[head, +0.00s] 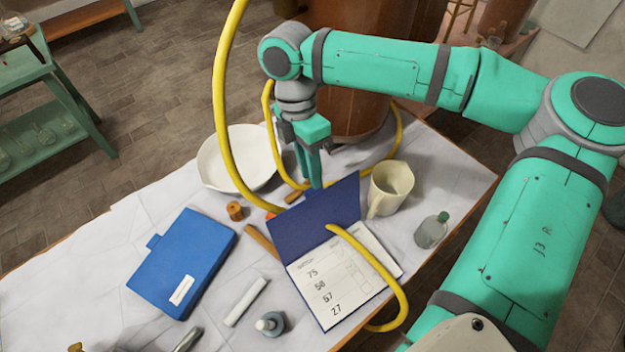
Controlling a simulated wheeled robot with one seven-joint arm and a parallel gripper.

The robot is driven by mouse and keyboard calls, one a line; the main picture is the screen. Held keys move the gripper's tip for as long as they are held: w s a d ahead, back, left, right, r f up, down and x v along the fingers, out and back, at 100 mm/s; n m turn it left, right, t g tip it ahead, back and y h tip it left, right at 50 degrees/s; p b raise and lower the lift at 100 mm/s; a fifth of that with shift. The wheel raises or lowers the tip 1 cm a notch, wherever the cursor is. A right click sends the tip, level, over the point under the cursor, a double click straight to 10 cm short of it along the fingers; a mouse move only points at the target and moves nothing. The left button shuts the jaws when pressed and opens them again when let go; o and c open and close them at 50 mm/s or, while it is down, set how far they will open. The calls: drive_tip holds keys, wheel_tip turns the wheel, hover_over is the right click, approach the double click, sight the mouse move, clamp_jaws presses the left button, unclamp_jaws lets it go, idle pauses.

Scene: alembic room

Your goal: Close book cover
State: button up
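An open book lies on the cloth-covered table, with its white page (342,277) of printed numbers facing up. Its dark blue cover (318,220) is raised along the page's far edge. My gripper (314,182) points down at the cover's top edge, on the far side. The fingertips are close to this edge, but I cannot tell whether they touch or hold it. The fingers look close together, and any gap between them is unclear. A yellow hose (376,265) lies across part of the page.
A closed blue book (190,258) lies to the left. A white dish (238,158) is behind left. A white stick (246,302) and grey jar (270,324) lie near the page.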

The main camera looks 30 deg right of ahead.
drive_tip(key=shift+x, duration=1.8)
drive_tip(key=shift+c, duration=0.6)
clamp_jaws()
drive_tip(key=shift+w, duration=0.15)
